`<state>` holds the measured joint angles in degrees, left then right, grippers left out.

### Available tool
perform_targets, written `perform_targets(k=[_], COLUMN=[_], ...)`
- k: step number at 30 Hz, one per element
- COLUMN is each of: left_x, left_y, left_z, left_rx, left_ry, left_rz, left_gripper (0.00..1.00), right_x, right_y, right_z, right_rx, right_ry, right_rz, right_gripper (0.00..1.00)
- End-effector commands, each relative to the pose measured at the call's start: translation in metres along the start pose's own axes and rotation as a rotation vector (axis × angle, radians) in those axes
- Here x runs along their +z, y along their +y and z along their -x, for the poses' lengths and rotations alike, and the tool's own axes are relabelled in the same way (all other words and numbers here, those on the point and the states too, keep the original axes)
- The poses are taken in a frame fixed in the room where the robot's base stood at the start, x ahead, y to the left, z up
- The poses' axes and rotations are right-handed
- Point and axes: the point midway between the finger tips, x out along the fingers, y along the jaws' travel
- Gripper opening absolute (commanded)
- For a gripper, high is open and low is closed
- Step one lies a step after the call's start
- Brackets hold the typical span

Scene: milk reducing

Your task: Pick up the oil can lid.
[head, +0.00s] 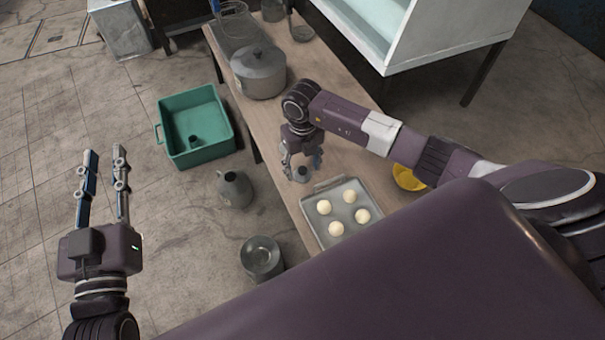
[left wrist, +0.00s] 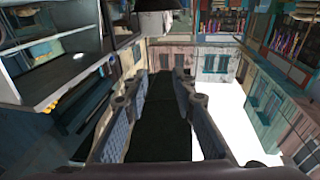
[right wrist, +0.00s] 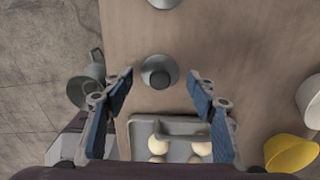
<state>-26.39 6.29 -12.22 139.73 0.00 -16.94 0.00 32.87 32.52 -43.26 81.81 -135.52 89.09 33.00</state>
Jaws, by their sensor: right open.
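A small grey round piece with a darker raised top, which looks like the oil can lid (head: 302,174), stands on the wooden bench just beyond the tray. My right gripper (head: 301,163) is above it, pointing down and open. In the right wrist view the lid (right wrist: 158,72) sits between the spread fingertips (right wrist: 160,76), with a gap on both sides. A grey can with a handle, likely the oil can (head: 236,190), stands on the floor left of the bench. My left gripper (head: 105,156) is open and empty over the floor at left.
A metal tray (head: 312,222) with several pale dough balls lies on the bench near the right gripper. A lidded pot (head: 258,72) stands farther back. A yellow bowl (head: 408,179) is at right. A green bin (head: 204,156) and a metal can (head: 262,262) stand on the floor.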

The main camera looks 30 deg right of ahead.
Motion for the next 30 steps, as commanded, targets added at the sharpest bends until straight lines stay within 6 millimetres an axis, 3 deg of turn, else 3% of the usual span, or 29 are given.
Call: perform_targets(k=[6,14,28,30], left_x=[-0.021,-0.023,-0.023,-0.023], left_y=[0.003,0.003,0.003,0.003], left_z=[0.0,0.0,0.0,0.0], left_rx=[0.005,0.006,0.005,0.005], left_ry=[0.1,0.107,0.106,0.105], left_rz=[0.003,0.003,0.002,0.002], left_gripper=[0.25,0.25,0.25,0.25], right_x=[0.0,0.0,-0.001,-0.001], right_y=[0.0,0.0,0.0,0.0], right_z=[-0.012,-0.012,-0.012,-0.013], right_rx=[0.001,0.0,-0.001,-0.001], right_ry=[0.0,0.0,0.001,0.002], right_rz=[0.0,0.001,0.0,0.0], right_gripper=[0.52,0.52,0.02,0.0])
